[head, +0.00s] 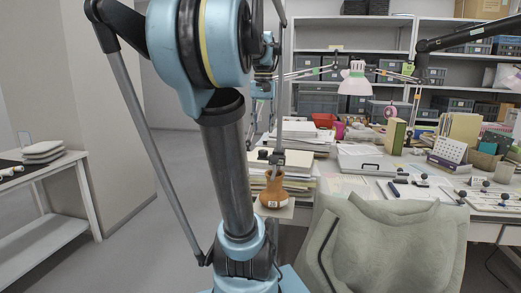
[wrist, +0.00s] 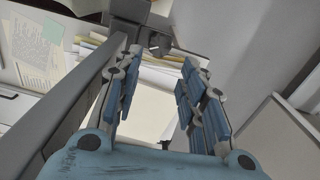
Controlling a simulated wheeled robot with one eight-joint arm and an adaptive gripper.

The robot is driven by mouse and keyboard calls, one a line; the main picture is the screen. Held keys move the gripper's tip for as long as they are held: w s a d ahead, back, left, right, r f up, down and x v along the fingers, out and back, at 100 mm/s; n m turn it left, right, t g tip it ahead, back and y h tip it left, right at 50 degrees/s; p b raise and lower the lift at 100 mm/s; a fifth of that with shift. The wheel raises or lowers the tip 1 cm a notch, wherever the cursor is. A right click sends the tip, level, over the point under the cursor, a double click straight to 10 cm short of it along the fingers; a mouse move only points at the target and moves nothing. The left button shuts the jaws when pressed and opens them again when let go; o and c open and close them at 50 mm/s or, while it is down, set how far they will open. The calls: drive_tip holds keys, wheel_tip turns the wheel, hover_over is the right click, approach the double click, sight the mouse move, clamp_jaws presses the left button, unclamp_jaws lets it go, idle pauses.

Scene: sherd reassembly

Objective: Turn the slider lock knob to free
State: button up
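A grey upright post (head: 281,110) stands at the near left end of the worktable. A dark slider block (head: 277,158) sits on it, with a small dark knob (head: 263,154) on its left side. In the wrist view a dark block (wrist: 155,40) with a small knob-like part lies just beyond my fingertips; its lock setting cannot be read. My gripper (wrist: 160,65) is open, with its two blue-padded fingers apart and nothing between them. In the head view, blue parts of my gripper (head: 264,80) show beside the post above the slider, partly hidden by my arm.
A brown clay vessel (head: 273,190) stands below the slider, next to stacked papers (head: 298,165). A grey draped chair (head: 390,245) blocks the table's front. A pink lamp (head: 357,80), books and small tools crowd the table. Open floor (head: 150,235) lies to the left.

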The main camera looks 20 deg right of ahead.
sight(263, 153)
wheel_tip(263, 153, down, 9)
idle(0.4)
drive_tip(key=shift+c, duration=0.4)
drive_tip(key=c, duration=0.7)
